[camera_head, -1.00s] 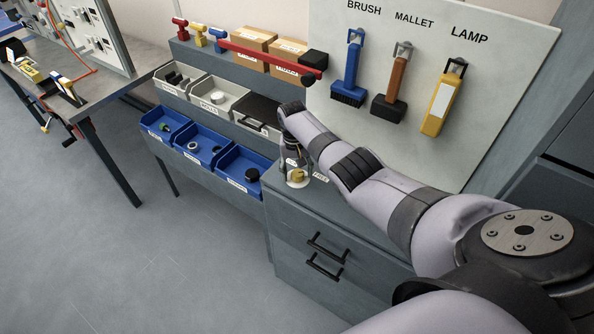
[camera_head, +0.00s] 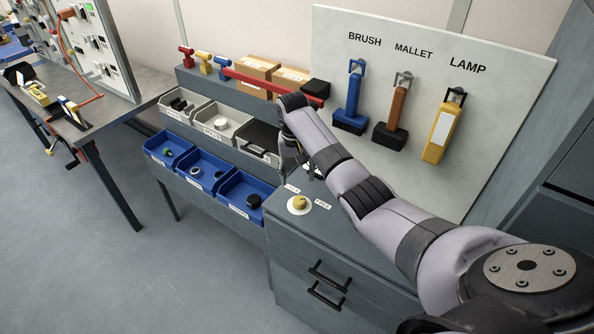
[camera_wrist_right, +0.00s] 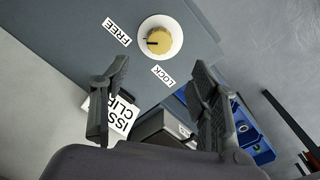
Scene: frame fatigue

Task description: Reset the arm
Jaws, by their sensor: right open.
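My right arm reaches in from the lower right of the head view. Its gripper (camera_head: 300,160) hangs above the grey cabinet top, partly hidden by my own wrist. In the right wrist view the two dark fingers (camera_wrist_right: 160,75) stand apart with nothing between them. A yellow knob (camera_head: 299,202) on a round white plate sits on the cabinet top, clear of the fingers. It also shows in the right wrist view (camera_wrist_right: 158,41), with a dark mark on its left side, towards the FREE label (camera_wrist_right: 117,32). The LOCK label (camera_wrist_right: 163,76) is below it. My left gripper is out of view.
A white board (camera_head: 500,100) holds a blue brush (camera_head: 350,95), a brown mallet (camera_head: 395,105) and a yellow lamp (camera_head: 440,135). Blue bins (camera_head: 205,175) and grey bins stand left of the cabinet (camera_head: 330,250). A workbench is at far left. Open floor lies in front.

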